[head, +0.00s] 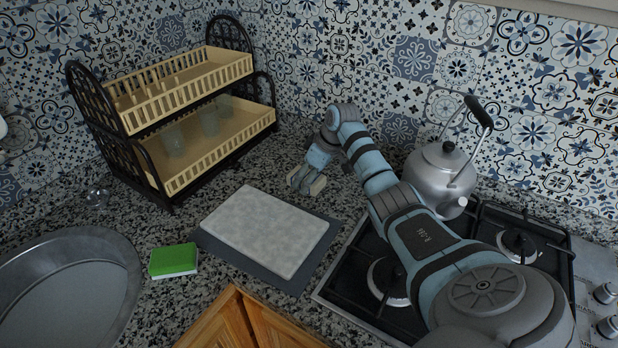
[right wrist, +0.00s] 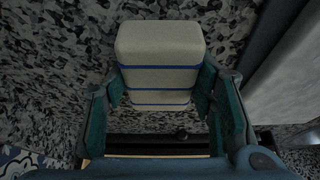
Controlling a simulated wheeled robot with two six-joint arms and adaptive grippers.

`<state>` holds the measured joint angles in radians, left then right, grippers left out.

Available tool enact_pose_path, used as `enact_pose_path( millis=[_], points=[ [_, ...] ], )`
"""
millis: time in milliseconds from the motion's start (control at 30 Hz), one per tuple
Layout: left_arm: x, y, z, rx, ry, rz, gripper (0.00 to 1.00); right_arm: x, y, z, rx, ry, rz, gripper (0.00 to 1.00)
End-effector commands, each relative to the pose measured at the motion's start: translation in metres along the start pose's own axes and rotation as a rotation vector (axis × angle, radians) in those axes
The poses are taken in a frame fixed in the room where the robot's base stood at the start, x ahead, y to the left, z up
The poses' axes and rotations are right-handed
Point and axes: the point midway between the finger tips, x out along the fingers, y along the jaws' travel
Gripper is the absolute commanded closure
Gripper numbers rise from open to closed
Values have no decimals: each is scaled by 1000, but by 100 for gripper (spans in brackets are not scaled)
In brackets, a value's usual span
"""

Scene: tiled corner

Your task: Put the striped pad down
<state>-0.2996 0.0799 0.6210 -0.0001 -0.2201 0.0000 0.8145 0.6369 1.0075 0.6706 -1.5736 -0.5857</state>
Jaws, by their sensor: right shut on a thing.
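The striped pad (right wrist: 160,45) is a pale, rounded block with thin blue stripes. In the right wrist view it sits between the two fingers of my right gripper (right wrist: 160,88), which is shut on it. In the head view my right gripper (head: 306,180) is over the back of the counter, behind the white board, and only pale bits of the pad (head: 318,185) show at its fingers. I cannot tell whether the pad touches the counter. My left gripper is not in view.
A white board (head: 265,230) lies on a dark mat (head: 213,245). A two-tier rack (head: 190,150) holding glasses stands at back left. A kettle (head: 440,175) stands on the hob (head: 345,285). A green sponge (head: 174,261) lies near a metal basin (head: 125,270). Speckled counter shows between rack and board.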

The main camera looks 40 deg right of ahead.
Motion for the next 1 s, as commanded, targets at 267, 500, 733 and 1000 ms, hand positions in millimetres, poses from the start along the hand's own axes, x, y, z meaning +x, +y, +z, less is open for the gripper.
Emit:
enact_pose_path(
  millis=[267,500,733,1000],
  points=[
    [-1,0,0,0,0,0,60,1,0,0,0,1,1,41],
    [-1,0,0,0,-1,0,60,0,0,0,0,1,1,29],
    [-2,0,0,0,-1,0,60,-8,1,-2,-1,2,2,29],
    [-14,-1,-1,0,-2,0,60,-78,2,-2,-2,3,5,29]
  ],
)
